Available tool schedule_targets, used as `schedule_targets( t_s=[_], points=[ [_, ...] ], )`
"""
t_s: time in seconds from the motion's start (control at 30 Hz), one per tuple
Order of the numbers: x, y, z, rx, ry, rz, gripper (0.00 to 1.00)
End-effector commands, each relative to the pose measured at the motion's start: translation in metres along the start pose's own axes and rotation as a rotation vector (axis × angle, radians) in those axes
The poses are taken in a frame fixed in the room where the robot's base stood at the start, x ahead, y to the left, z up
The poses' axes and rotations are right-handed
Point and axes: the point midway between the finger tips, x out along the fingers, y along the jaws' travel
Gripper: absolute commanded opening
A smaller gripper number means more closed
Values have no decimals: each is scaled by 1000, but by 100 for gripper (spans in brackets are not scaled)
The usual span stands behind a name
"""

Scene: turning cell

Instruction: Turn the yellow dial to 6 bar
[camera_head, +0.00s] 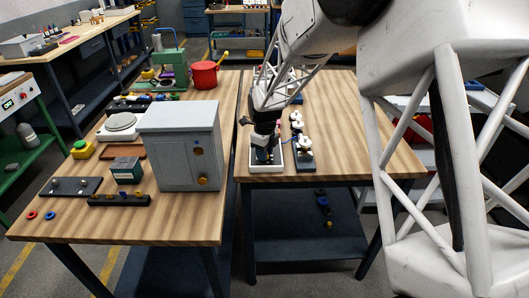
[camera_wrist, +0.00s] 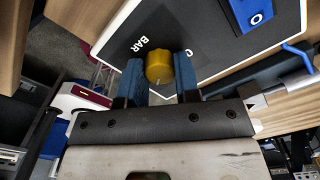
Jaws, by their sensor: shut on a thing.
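The yellow dial (camera_wrist: 159,68) stands out from a dark panel with a white border (camera_wrist: 126,14) in the wrist view. My gripper (camera_wrist: 160,76) has its blue fingers on either side of the dial and is shut on it. The word BAR and a 0 show on the panel near the dial. The rest of the scale is hidden or cut off, so I cannot tell the reading. In the head view my gripper (camera_head: 264,142) is low over the panel (camera_head: 253,168) at the front left of the right table, and the dial is hidden there.
Next to the panel, a dark fixture with a blue lever (camera_head: 304,158) stands on the right table. A grey cabinet (camera_head: 177,150) stands on the left table, with a red pot (camera_head: 205,75) behind. Bare wood (camera_head: 350,130) lies to the right.

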Motion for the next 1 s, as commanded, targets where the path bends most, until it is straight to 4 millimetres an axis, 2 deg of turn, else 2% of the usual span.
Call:
schedule_targets(
  t_s=[0.33,0.87,0.9,1.0],
  points=[
    [-1,0,0,192,-1,-1,6],
    [-1,0,0,231,-1,-1,6],
    [-1,0,0,231,-1,-1,31],
    [-1,0,0,230,-1,-1,47]
  ],
)
